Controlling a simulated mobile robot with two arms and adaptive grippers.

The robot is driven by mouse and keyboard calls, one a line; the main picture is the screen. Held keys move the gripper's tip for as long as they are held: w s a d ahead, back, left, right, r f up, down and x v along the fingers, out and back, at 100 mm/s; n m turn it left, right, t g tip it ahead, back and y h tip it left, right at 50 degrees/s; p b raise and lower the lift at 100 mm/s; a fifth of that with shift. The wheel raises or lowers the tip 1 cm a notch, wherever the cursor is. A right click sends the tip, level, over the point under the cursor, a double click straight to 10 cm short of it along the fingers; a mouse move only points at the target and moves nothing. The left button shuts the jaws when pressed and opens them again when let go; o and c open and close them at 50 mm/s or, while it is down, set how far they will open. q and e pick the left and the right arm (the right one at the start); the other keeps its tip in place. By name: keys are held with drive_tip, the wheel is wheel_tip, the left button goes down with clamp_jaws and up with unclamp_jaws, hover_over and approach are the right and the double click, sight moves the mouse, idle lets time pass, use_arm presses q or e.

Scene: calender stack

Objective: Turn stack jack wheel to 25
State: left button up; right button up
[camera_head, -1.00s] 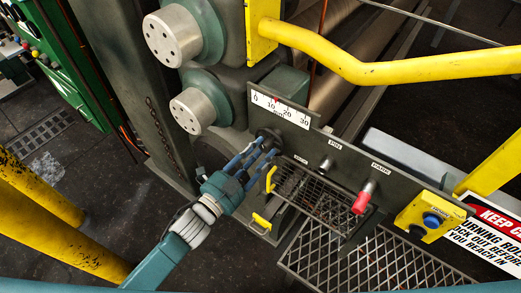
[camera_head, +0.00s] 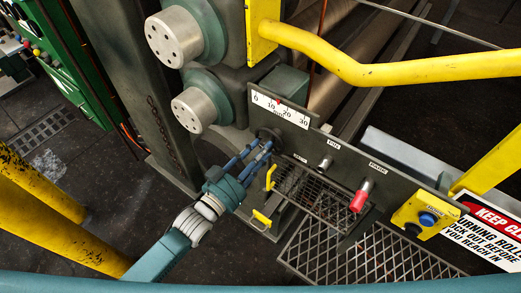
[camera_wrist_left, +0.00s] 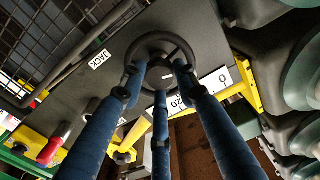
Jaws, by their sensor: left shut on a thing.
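The jack wheel (camera_head: 268,132) is a dark round handwheel on the left end of the grey panel. In the left wrist view, the wheel (camera_wrist_left: 160,38) has a dark rim and a hub, by a JACK label (camera_wrist_left: 99,59). My left gripper (camera_head: 258,150) is shut on the wheel. In the wrist view, its blue fingers (camera_wrist_left: 160,75) reach the rim from several sides. The white scale (camera_head: 281,110), marked 0 to 30, sits above the wheel. Its small red pointer (camera_head: 278,102) shows near the 10, a little toward 20; the exact reading is too small to tell. My right gripper is out of view.
A red-tipped lever (camera_head: 361,196), a small grey knob (camera_head: 325,162) and a yellow box with a blue button (camera_head: 428,218) sit along the panel to the right. Large rolls stand behind.

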use_arm(q)
drive_tip(key=m, duration=1.9)
drive_tip(key=r+m, duration=0.1)
drive_tip(key=m, duration=0.9)
drive_tip(key=shift+w+r, duration=0.1)
drive_tip(key=shift+w, duration=0.05)
drive_tip(key=n+p, duration=0.2)
drive_tip(key=n, duration=0.1)
drive_tip(key=shift+w+a+r+n, duration=0.1)
drive_tip(key=shift+n, duration=0.2)
drive_tip(key=n+p, duration=0.2)
drive_tip(key=n, duration=0.5)
drive_tip(key=shift+a+f+p, duration=0.1)
drive_tip(key=shift+f+p, duration=0.15)
drive_tip(key=shift+p, duration=0.05)
drive_tip(key=n, duration=0.5)
drive_tip(key=shift+f+n, duration=0.2)
drive_tip(key=shift+n, duration=0.1)
drive_tip(key=n, duration=0.5)
drive_tip(key=shift+f, duration=0.2)
drive_tip(key=shift+f+n, duration=0.2)
drive_tip(key=shift+n, duration=0.8)
